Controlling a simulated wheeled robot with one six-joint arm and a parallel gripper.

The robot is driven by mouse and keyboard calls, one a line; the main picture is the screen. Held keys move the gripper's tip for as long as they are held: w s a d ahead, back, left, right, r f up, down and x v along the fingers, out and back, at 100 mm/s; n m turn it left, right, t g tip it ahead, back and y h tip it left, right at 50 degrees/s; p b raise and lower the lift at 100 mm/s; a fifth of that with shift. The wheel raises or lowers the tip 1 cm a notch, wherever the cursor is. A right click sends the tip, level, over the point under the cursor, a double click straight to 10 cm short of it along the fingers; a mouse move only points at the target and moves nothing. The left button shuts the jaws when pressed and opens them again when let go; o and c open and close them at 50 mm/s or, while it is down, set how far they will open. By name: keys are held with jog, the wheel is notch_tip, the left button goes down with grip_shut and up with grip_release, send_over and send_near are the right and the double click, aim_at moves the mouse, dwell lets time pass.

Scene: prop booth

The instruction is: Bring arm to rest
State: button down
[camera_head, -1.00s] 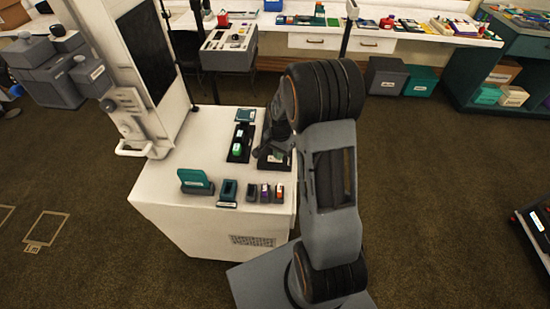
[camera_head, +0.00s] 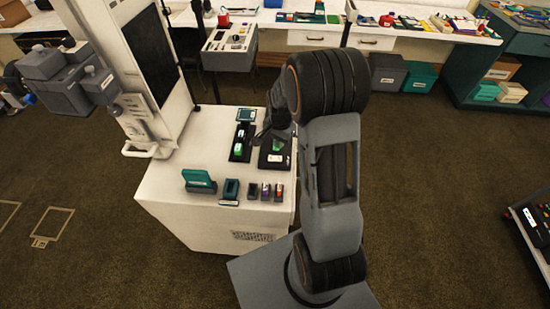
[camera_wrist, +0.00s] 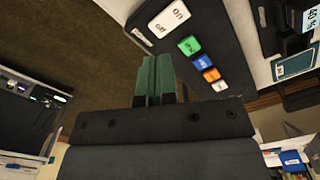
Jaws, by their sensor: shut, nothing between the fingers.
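My arm reaches over a white cabinet (camera_head: 165,190) from its right side in the head view. My gripper (camera_head: 258,134) is small and dark there, above the cabinet top, and its fingers are hard to make out. In the wrist view my gripper (camera_wrist: 155,72) shows two green fingers pressed together with nothing between them. A black switch panel (camera_wrist: 215,30) lies beyond the fingertips, to the right. It carries a white on/off rocker (camera_wrist: 167,18) and a row of coloured buttons (camera_wrist: 203,61). The fingers appear apart from the panel.
On the cabinet top are a black tray with a green item (camera_head: 240,145), a teal holder (camera_head: 199,181) and several small blocks (camera_head: 265,191). A tall dark screen (camera_head: 150,55) stands at left. Loaded benches line the back. Carpet (camera_head: 440,200) at right is mostly free.

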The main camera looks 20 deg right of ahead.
dwell(0.3)
jog(key=shift+n, duration=0.3)
jog(key=s+n, duration=0.1)
jog(key=s, duration=0.1)
jog(key=n+g, duration=0.1)
jog(key=shift+s+a+f+n, duration=0.25)
jog(key=shift+s+a+n, duration=0.05)
jog(key=shift+s, duration=0.1)
jog(key=s+a+r+n+t, duration=0.2)
jog(key=s+a+r+n, duration=0.2)
jog(key=s+r, duration=0.2)
jog(key=s+a+r+n+t, duration=0.3)
jog(key=s+r, duration=0.4)
jog(key=r, duration=0.4)
jog(key=shift+s+a+r+n, duration=0.15)
jog(key=shift+a+r+n, duration=0.1)
jog(key=shift+a+n, duration=0.65)
